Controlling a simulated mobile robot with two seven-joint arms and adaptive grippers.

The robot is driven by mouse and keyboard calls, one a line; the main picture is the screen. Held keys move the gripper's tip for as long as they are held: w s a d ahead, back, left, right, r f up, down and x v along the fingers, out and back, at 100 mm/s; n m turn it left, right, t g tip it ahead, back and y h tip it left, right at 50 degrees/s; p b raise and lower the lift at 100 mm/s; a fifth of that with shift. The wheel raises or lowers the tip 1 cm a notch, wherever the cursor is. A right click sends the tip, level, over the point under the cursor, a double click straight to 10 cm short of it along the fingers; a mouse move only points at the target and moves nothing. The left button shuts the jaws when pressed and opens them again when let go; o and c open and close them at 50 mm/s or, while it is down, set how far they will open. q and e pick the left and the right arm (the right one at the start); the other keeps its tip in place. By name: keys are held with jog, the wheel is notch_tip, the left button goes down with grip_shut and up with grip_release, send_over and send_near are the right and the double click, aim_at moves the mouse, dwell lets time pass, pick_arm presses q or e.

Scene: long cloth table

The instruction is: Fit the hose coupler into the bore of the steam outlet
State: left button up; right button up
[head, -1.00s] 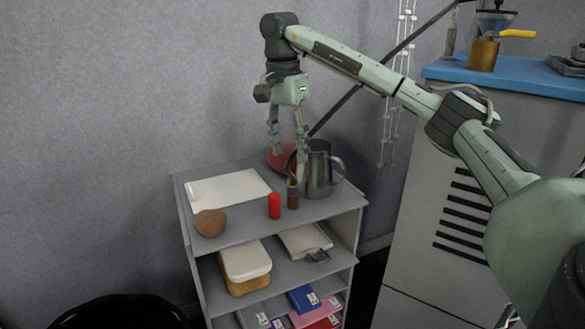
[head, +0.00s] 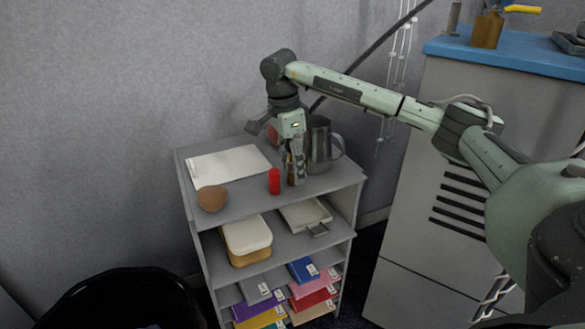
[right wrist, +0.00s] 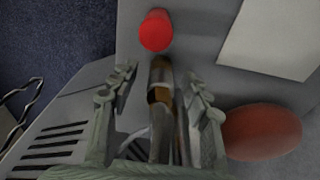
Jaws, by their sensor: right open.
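A small upright brown, brass-like cylinder with a dark end, which looks like the hose coupler, shows in the right wrist view (right wrist: 159,93). My right gripper (head: 295,173) is low over the shelf unit's top. In the right wrist view its open fingers (right wrist: 160,82) stand on either side of this piece, with a gap visible on each side. In the head view the fingers hide most of the piece. I cannot pick out the steam outlet or its bore for sure. My left gripper is not in view.
A red cylinder (head: 274,181) stands just left of the fingers, and a metal pitcher (head: 320,150) close behind right. A white board (head: 228,163) and brown rounded object (head: 212,198) share the shelf top (head: 240,222). A blue-topped cabinet (head: 500,54) stands right.

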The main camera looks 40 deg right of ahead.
grip_shut()
dwell(0.3)
jog(key=shift+r, duration=0.15)
